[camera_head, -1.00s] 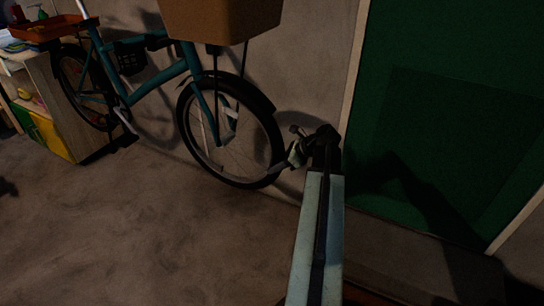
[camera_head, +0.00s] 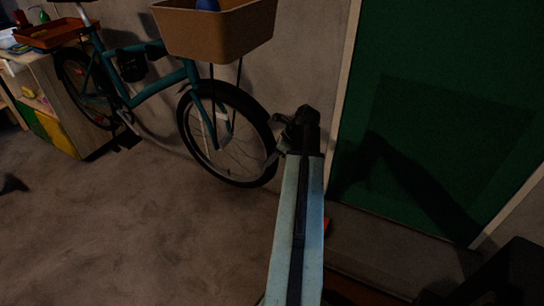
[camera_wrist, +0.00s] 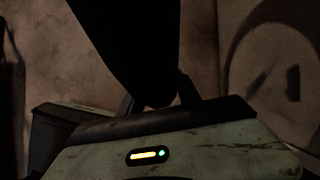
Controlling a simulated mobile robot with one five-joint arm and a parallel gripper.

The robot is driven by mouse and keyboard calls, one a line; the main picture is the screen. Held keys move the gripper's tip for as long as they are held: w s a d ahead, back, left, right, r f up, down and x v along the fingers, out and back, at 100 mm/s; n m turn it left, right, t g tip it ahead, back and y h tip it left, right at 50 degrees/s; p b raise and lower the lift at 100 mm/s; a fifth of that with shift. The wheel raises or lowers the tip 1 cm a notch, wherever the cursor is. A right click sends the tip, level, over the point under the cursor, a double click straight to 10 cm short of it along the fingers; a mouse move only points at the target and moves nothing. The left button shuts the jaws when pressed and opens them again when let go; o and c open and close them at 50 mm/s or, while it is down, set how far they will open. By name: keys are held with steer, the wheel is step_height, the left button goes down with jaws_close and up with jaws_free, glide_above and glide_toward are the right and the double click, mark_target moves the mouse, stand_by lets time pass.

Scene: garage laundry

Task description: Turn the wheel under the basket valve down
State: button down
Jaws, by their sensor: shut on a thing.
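The bicycle's front wheel (camera_head: 224,177) stands under the brown basket (camera_head: 216,36) in the head view, with a dark tyre, thin spokes and a pale reflector. The valve is too small and dark to make out. My gripper (camera_head: 275,152) is at the wheel's right side, low on the rim. In the wrist view my gripper (camera_wrist: 158,92) has its two fingers shut around the black tyre (camera_wrist: 130,40), which fills the upper middle. The finger contact is partly hidden in shadow.
The teal bicycle frame (camera_head: 160,80) stands along the wall. A wooden cabinet (camera_head: 62,105) with an orange tray (camera_head: 45,36) is at the left. A green door (camera_head: 440,100) is right of my arm. The floor (camera_head: 110,230) in front is clear.

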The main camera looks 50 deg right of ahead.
steer(key=c, duration=0.9)
jaws_free()
steer(key=shift+w, duration=0.15)
steer(key=shift+o, duration=0.2)
steer(key=p+v, duration=0.6)
steer(key=v, duration=0.1)
steer(key=shift+s+r+p, duration=0.25)
steer(key=shift+r+p, duration=0.05)
steer(key=shift+p, duration=0.05)
